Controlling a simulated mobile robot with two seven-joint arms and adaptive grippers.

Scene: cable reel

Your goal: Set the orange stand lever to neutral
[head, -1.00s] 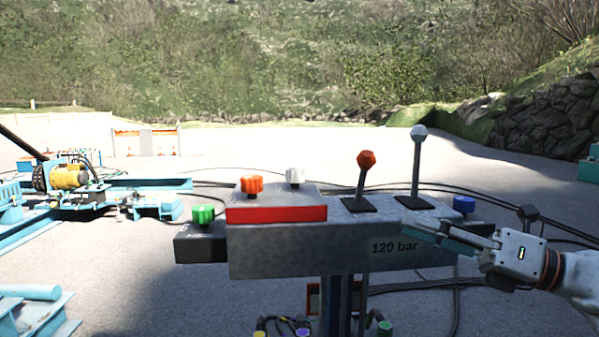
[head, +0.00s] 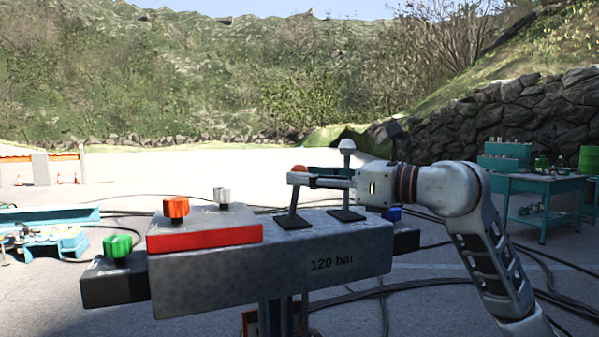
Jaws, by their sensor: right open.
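The orange stand lever (head: 293,204) stands on a dark base on the grey control stand (head: 360,258). It looks close to upright, with a slight lean to the right. Its orange knob (head: 299,168) is partly hidden by my right gripper. My right gripper (head: 301,176) reaches in from the right at knob height, open, with its fingers at the knob. One finger passes in front of the lever. I cannot tell whether the fingers touch it. My left gripper is not in view.
A white-knobbed lever (head: 347,145) stands right beside my right gripper, its shaft partly hidden behind it. Orange (head: 176,207), white (head: 221,196), green (head: 118,246) and blue (head: 394,214) knobs sit on the stand. Cables lie on the ground. A teal table (head: 545,185) stands at right.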

